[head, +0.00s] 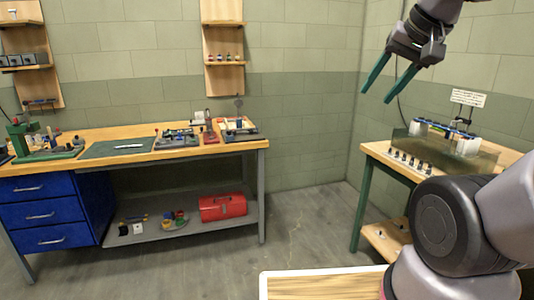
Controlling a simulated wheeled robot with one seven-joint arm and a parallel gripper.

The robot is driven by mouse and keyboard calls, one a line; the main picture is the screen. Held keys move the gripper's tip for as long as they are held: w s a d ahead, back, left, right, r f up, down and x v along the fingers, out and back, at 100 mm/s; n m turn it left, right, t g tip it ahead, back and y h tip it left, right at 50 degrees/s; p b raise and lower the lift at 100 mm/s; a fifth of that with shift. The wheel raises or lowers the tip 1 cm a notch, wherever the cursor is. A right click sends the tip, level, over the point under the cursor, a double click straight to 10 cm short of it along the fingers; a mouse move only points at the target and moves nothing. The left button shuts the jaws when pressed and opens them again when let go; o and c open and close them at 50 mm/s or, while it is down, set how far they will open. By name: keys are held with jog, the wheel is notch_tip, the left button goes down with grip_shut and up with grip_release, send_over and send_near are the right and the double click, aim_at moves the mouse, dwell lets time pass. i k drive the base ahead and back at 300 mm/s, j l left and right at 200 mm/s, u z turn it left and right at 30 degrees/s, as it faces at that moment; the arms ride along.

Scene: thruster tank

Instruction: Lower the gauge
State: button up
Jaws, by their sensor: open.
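My gripper (376,97) is at the upper right of the head view. Its two green fingers are apart, with nothing between them, and point down and left. It is in the air, above and left of the right-hand table. A low see-through tank (470,160) stands on that table, with white blocks and small dark and blue parts in it or behind its wall. I cannot pick out the gauge with certainty. A small dark round piece on a thin stem (238,103) stands at the right end of the far workbench; I cannot tell what it is.
The right-hand table (375,150) has several small dark-topped parts (410,160) along its front. A white sign (468,98) stands behind the tank. The workbench (75,165) carries a green mat, trays and tools; a red toolbox (223,207) is below. The floor between is clear.

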aim_at(238, 102)
jog(key=i+l+u, duration=0.1)
jog(key=i+u, duration=0.15)
jog(key=i, duration=0.2)
jog(key=i+l+u, duration=0.25)
jog(key=i, duration=2.6)
